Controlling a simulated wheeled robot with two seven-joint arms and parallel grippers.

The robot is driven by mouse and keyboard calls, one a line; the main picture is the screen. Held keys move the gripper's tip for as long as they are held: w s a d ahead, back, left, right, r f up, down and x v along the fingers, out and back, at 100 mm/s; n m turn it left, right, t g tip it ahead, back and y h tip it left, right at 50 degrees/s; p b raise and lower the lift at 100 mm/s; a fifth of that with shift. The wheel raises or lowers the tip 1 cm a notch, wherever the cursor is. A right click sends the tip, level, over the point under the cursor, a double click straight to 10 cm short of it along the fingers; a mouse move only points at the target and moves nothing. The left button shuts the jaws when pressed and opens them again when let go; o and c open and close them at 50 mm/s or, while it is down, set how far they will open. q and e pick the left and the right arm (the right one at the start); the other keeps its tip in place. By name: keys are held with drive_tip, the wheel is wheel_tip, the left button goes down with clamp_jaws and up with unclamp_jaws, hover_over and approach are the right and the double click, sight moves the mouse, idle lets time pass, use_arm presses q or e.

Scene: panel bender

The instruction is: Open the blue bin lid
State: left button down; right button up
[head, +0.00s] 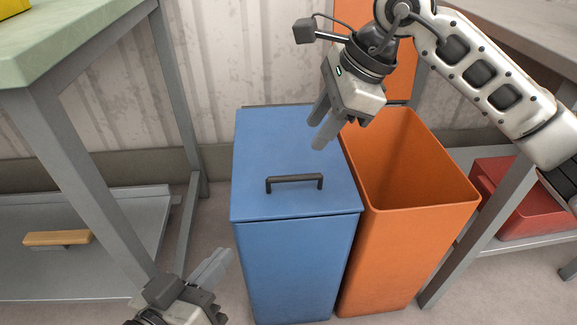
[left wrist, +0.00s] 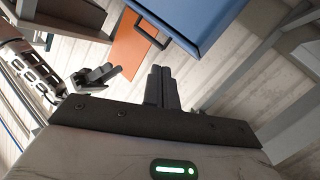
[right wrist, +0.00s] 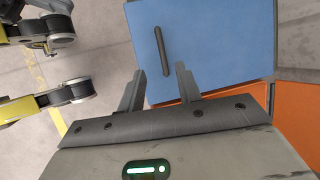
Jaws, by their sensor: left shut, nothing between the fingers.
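The blue bin (head: 295,260) stands upright with its flat blue lid (head: 270,150) down on it. A dark bar handle (head: 294,178) sits near the lid's front edge; it also shows in the right wrist view (right wrist: 161,50). My right gripper (head: 322,125) is open and empty, above the lid's back right part, behind and apart from the handle. In the right wrist view its two spread fingers (right wrist: 158,72) point toward the lid. My left gripper (head: 220,262) is low, left of the bin's front, its fingers together and empty in the left wrist view (left wrist: 162,72).
An orange bin (head: 405,235) stands open right beside the blue one, its lid (head: 403,75) raised at the back. A green-topped table (head: 70,45) stands at left. A red box (head: 515,195) is on a shelf at right. A corrugated wall is behind.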

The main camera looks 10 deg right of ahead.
sight(284, 176)
drive_tip(key=b+x, duration=0.3)
drive_tip(key=x, duration=0.7)
drive_tip(key=shift+f, duration=0.4)
use_arm(q)
drive_tip(key=shift+w+d+r+t+h, duration=0.1)
drive_tip(key=shift+w+r+t+h, duration=0.2)
drive_tip(key=shift+r+t, duration=0.2)
drive_tip(key=shift+w+d+r+t+h, duration=0.15)
drive_tip(key=shift+r+t+h, duration=0.2)
drive_tip(key=shift+r, duration=0.2)
use_arm(e)
drive_tip(key=shift+x, duration=0.8)
use_arm(q)
drive_tip(key=shift+a, duration=0.1)
use_arm(e)
drive_tip(key=shift+a+r, duration=0.1)
clamp_jaws()
